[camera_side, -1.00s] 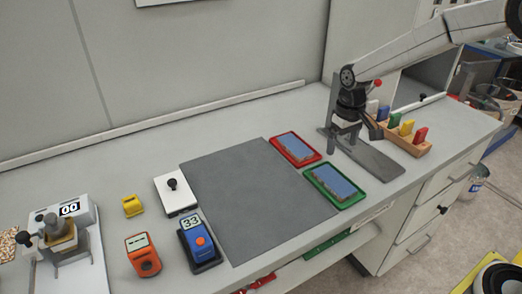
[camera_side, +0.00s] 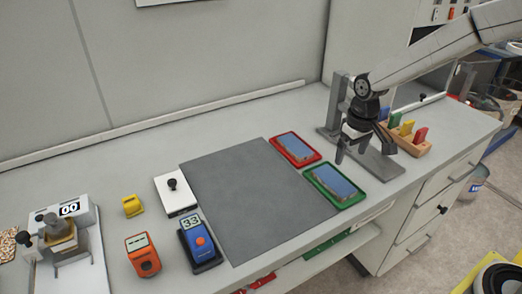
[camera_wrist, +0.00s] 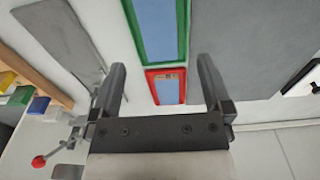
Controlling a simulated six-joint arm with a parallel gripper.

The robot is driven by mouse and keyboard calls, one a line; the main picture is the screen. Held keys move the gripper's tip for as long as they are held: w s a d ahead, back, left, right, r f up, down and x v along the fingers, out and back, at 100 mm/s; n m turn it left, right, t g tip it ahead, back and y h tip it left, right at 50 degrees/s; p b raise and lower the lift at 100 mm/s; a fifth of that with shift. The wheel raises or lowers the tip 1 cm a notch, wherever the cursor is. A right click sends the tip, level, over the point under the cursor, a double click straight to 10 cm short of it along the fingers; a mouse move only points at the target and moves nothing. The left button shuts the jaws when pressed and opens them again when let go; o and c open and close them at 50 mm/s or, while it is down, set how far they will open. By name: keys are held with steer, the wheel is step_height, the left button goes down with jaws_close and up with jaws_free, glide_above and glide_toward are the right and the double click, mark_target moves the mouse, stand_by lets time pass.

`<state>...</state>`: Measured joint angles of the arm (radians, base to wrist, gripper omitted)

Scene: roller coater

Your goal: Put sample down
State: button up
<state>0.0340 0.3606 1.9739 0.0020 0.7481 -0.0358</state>
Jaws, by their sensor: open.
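A blue sample panel (camera_side: 294,146) lies in the red tray (camera_side: 317,157), and another blue panel (camera_side: 335,181) lies in the green tray (camera_side: 355,203). In the wrist view the green tray (camera_wrist: 184,50) is at the top, with its panel (camera_wrist: 157,28). The red tray (camera_wrist: 151,78) is below it, with its panel (camera_wrist: 168,93) between my fingers in the picture. My gripper (camera_side: 364,153) is open and empty. It is above the bench, right of the trays, beside the grey stand. It also shows in the wrist view (camera_wrist: 162,66).
The grey stand (camera_side: 384,166) has an upright post close behind my gripper. A wooden rack (camera_side: 413,146) with coloured blocks is to the right. A grey mat (camera_side: 255,200) lies flat left of the trays and is clear. Several small devices stand at the left.

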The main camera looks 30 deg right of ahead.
steer(key=s+a+f+t, duration=0.1)
steer(key=s+f+t, duration=0.1)
steer(key=s, duration=1.1)
steer(key=shift+s+a, duration=0.2)
steer(key=shift+s, duration=0.1)
stand_by(0.4)
